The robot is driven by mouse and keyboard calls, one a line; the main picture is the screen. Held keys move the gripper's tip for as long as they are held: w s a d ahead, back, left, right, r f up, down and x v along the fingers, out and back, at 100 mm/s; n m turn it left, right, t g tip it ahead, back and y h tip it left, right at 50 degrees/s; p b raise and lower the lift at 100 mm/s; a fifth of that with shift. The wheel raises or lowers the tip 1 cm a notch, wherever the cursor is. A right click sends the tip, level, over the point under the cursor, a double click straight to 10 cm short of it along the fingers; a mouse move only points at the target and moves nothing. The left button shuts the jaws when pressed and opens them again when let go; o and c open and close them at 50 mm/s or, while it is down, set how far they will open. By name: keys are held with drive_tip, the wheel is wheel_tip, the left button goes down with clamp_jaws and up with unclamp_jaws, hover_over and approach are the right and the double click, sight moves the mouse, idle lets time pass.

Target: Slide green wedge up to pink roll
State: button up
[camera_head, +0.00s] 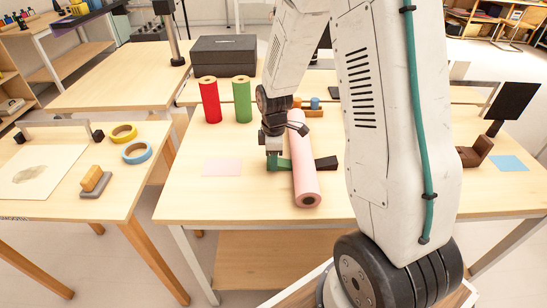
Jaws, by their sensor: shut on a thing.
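The pink roll (304,174) lies lengthwise on the middle table, its near end facing me. The green wedge (282,163) is low at the table top, just left of the roll. Its right end meets the roll's left edge in the picture; I cannot tell whether they touch. My gripper (273,156) points down on the left side of the roll and is shut on the green wedge, hiding part of it. My arm comes down from the top and passes close to the roll's far end.
A dark block (326,163) lies right of the roll. Upright red (210,102) and green (242,101) rolls stand behind, near a black box (223,55). A flat pink square (221,167) lies left on bare table. A brown holder (476,153) is at the right.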

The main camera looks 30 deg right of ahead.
drive_tip(key=o, duration=1)
drive_tip(key=shift+c, duration=0.2)
wheel_tip(320, 180, up, 8)
drive_tip(key=shift+f, duration=0.1)
